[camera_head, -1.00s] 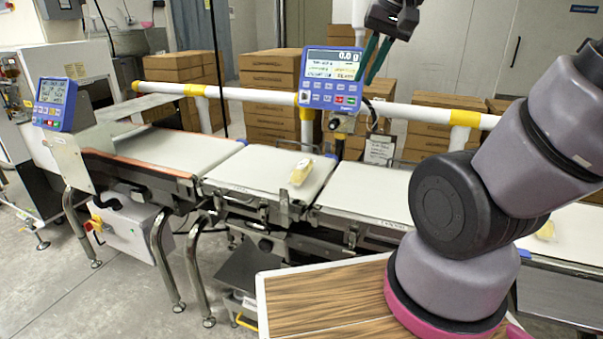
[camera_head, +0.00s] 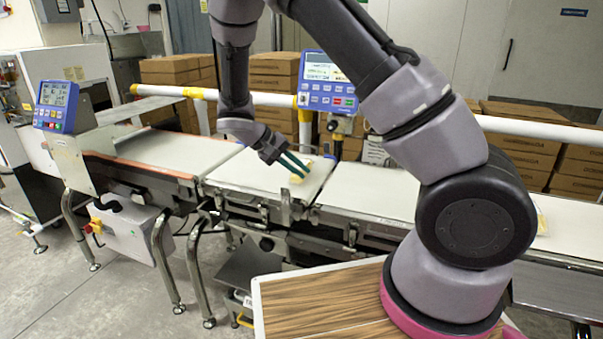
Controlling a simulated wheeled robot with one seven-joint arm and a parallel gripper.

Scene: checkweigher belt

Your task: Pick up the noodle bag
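The noodle bag (camera_head: 305,161), a small pale yellow packet, lies on the white weigh belt (camera_head: 238,172) in the middle of the line. It is mostly hidden behind my gripper. My gripper (camera_head: 303,173) reaches down over it from the upper left, and its two green fingers look apart. I cannot tell whether the fingers touch the bag or are above it.
A second yellowish packet (camera_head: 541,222) lies on the right-hand belt, partly hidden by my arm. A blue display (camera_head: 328,84) on a post and a white rail (camera_head: 270,98) stand just behind the belt. Stacked brown boxes (camera_head: 272,77) are farther back.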

